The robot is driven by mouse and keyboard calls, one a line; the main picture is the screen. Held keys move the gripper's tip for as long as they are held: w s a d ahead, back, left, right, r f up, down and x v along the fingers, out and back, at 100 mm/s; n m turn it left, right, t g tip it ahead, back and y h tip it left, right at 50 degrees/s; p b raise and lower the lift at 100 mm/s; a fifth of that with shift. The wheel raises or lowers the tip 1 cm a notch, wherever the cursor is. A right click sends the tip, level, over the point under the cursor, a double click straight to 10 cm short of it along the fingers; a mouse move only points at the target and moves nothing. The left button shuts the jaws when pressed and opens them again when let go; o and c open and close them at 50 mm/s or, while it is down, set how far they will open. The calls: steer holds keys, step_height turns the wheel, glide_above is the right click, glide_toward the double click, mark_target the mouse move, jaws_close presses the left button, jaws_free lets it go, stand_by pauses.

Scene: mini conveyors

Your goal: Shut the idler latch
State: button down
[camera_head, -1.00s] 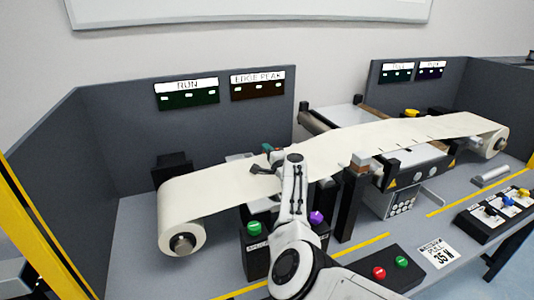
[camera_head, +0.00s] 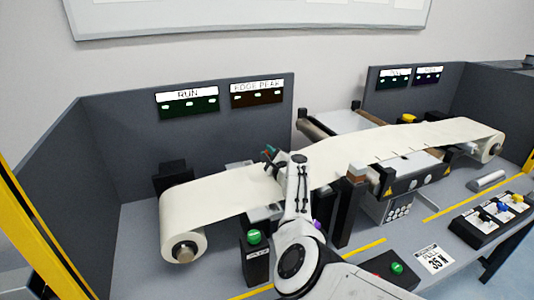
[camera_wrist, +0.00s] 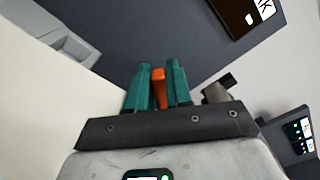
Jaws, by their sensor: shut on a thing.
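My gripper (camera_wrist: 157,88) has two teal fingers, shut on a slim upright orange piece (camera_wrist: 159,90), which looks like the handle of the idler latch. In the head view my gripper (camera_head: 271,154) is over the far edge of the white web, and my white arm hides most of what lies below it. The rest of the latch and the idler are hidden there, so I cannot tell the latch's angle. The white web (camera_head: 225,194) runs from the left roll (camera_head: 175,222) under my arm to the right roll (camera_head: 492,147).
A green button (camera_head: 254,237) on a black post stands just left of my arm. A dark post (camera_head: 350,210) stands close on its right. RUN (camera_head: 188,101) and EDGE PEAK (camera_head: 257,92) panels hang on the grey back wall. A switch box (camera_head: 490,220) is at right.

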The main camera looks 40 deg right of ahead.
steer(key=m+p, duration=0.1)
steer(key=d+r+m, duration=0.1)
steer(key=m, duration=0.1)
steer(key=shift+s+r+p, duration=0.15)
steer(key=shift+p, duration=0.2)
steer(key=shift+s+d+r+m+p, duration=0.1)
steer(key=shift+d+m+p, duration=0.15)
steer(key=shift+m, duration=0.5)
steer(key=shift+s+d+r+m+p, duration=0.1)
steer(key=shift+d+m+p, duration=0.15)
steer(key=shift+m, duration=0.5)
steer(key=c, duration=1.1)
jaws_free()
steer(key=p+v, duration=0.3)
steer(key=v, duration=0.7)
steer(key=shift+s, duration=0.35)
